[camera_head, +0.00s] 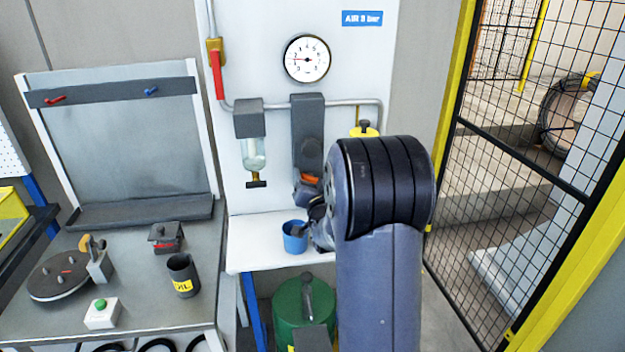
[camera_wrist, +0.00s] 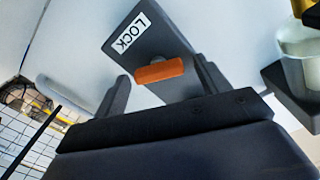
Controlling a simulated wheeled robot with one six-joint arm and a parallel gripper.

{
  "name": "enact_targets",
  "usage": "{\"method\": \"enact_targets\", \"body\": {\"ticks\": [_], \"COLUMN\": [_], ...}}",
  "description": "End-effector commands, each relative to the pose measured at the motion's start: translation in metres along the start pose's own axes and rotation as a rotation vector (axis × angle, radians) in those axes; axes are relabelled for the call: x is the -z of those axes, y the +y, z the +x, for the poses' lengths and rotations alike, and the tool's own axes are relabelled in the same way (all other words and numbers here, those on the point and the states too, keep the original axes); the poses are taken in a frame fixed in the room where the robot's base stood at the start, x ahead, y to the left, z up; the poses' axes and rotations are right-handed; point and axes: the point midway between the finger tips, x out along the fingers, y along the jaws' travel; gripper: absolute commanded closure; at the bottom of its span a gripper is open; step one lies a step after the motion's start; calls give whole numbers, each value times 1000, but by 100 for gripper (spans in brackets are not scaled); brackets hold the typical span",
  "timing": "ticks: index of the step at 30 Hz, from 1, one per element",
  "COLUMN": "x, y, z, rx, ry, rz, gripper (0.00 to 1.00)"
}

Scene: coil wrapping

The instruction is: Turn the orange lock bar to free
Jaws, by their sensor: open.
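The orange lock bar (camera_wrist: 160,71) sits on a grey housing (camera_wrist: 118,24) marked LOCK on a white label. In the wrist view the bar lies nearly level across the picture, slightly higher at its right end. My gripper (camera_wrist: 162,78) is open, with one finger to the left of the bar and one to its right. I cannot tell whether either finger touches it. In the head view the orange bar (camera_head: 310,179) shows small at the foot of the grey unit (camera_head: 308,115), and my gripper (camera_head: 308,198) is just below it, partly hidden by my arm.
A blue cup (camera_head: 294,240) stands on the white shelf (camera_head: 250,262) close below my gripper. A glass bowl unit (camera_head: 254,150) hangs left of the lock unit. A pipe and a yellow-topped part (camera_head: 364,131) are to the right. A mesh fence (camera_head: 490,190) stands farther right.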

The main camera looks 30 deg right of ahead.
Motion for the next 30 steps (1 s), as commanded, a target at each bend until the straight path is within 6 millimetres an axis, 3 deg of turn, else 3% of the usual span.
{"method": "enact_targets", "body": {"ticks": [5,21,30], "x": [0,0,-5], "y": [0,0,2], "z": [0,0,0], "rx": [0,0,1], "ry": [0,0,3], "rz": [0,0,-69], "gripper": [30,74,74]}}
